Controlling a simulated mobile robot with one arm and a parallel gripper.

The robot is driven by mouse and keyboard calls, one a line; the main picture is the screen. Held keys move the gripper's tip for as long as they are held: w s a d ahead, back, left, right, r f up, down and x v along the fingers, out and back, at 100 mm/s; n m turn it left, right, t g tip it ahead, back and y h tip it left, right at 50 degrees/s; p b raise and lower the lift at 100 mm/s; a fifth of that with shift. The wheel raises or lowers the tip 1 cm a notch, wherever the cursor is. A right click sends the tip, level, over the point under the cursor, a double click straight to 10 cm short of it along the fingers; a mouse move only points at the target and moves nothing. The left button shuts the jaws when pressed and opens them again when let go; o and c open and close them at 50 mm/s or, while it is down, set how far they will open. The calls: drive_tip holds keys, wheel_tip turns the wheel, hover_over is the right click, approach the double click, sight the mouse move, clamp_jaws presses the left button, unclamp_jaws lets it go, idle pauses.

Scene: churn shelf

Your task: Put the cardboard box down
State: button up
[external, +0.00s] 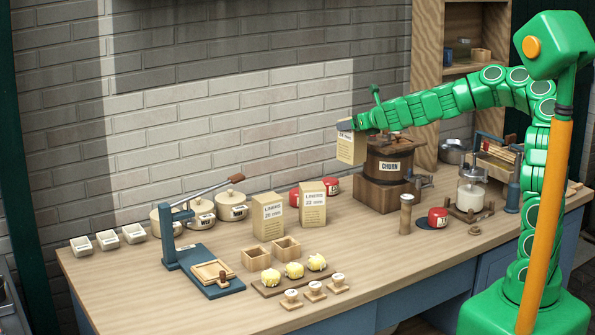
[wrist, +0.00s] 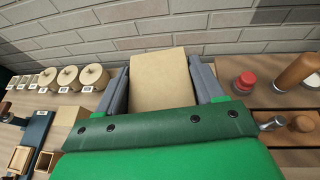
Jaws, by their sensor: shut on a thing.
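Two similar labelled cardboard boxes stand upright on the table: one on the left (external: 267,216) and one on the right (external: 312,204). The wooden table (external: 380,258) lies below. The underside of the held box is hidden in the wrist view.
Round lidded pots (external: 200,212) and a blue press (external: 200,262) stand at the left. Small open wooden boxes (external: 255,259), yellow lumps (external: 294,270) and stamps (external: 314,291) are at the front.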

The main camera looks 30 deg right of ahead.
sight(350, 151)
drive_tip(key=shift+m+h, duration=0.8)
drive_tip(key=shift+h, duration=0.1)
drive_tip(key=f, duration=0.6)
drive_tip(key=w+f, duration=0.1)
drive_tip(key=f, duration=0.2)
drive_tip(key=shift+w+d+f, duration=0.1)
drive_tip(key=shift+f, duration=0.1)
wheel_tip(350, 151, down, 9)
drive_tip(key=o, duration=1.6)
drive_tip(key=shift+f, duration=0.1)
drive_tip(key=shift+c, duration=0.2)
